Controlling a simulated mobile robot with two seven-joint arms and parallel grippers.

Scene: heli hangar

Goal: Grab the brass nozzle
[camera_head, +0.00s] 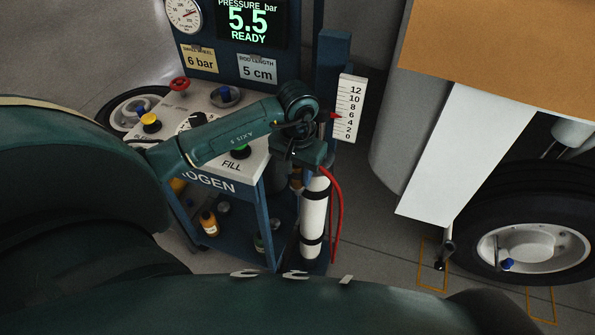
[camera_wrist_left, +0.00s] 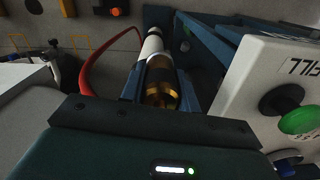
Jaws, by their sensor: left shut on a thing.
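The brass nozzle (camera_wrist_left: 160,84) shows in the left wrist view as a gold-brown cylinder. My left gripper (camera_wrist_left: 160,98) is shut on it, with one blue finger along each side. In the head view my left arm reaches over the nitrogen cart. My left gripper (camera_head: 298,174) points down beside the cart's right side there, and its wrist hides most of the nozzle. A white cylinder with black bands (camera_head: 314,218) stands just below the gripper, and a red hose (camera_head: 338,215) hangs beside it. My right gripper is out of view.
The blue nitrogen cart (camera_head: 253,210) has a panel of knobs and a green FILL button (camera_head: 240,152). A white scale (camera_head: 347,108) rises right of my gripper. A white leg panel (camera_head: 457,150) and a wheel (camera_head: 530,240) stand farther right, with grey floor between.

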